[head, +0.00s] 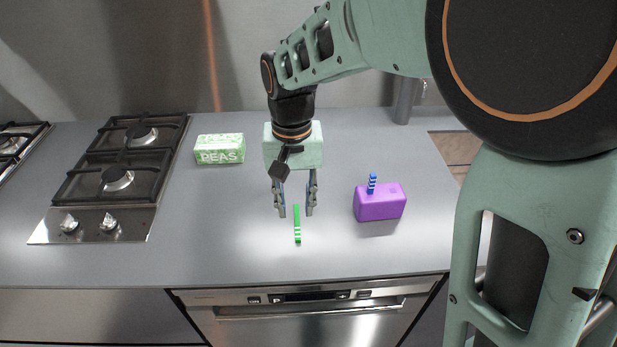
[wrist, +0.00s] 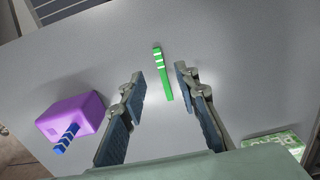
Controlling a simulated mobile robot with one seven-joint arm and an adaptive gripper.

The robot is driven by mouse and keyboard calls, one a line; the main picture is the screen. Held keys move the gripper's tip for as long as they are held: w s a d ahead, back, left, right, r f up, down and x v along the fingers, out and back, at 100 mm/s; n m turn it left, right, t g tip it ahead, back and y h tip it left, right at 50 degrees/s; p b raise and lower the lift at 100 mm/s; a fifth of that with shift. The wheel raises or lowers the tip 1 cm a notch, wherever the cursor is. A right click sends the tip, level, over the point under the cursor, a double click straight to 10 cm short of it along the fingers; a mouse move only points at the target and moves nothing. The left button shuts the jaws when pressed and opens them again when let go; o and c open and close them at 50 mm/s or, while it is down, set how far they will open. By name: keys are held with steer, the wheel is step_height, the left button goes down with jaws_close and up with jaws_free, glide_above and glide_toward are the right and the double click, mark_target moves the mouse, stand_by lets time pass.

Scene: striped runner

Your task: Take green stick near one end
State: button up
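A thin green stick (head: 297,225) with white bands toward one end lies on the grey counter. My gripper (head: 296,212) is open above it, its two fingers pointing down and apart. In the wrist view the green stick (wrist: 163,76) shows between and beyond the open fingertips of my gripper (wrist: 158,78), with its banded end farther away. Nothing is held between the fingers. I cannot tell the exact height of the fingertips over the counter.
A purple block (head: 380,203) with a blue striped stick (head: 372,183) standing up from it is to the right. A green peas box (head: 219,149) lies back left. A gas hob (head: 118,180) is at left. Counter around the green stick is clear.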

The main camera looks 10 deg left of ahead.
mark_target(298, 231)
steer(key=f, duration=0.8)
steer(key=shift+w, duration=0.2)
jaws_close()
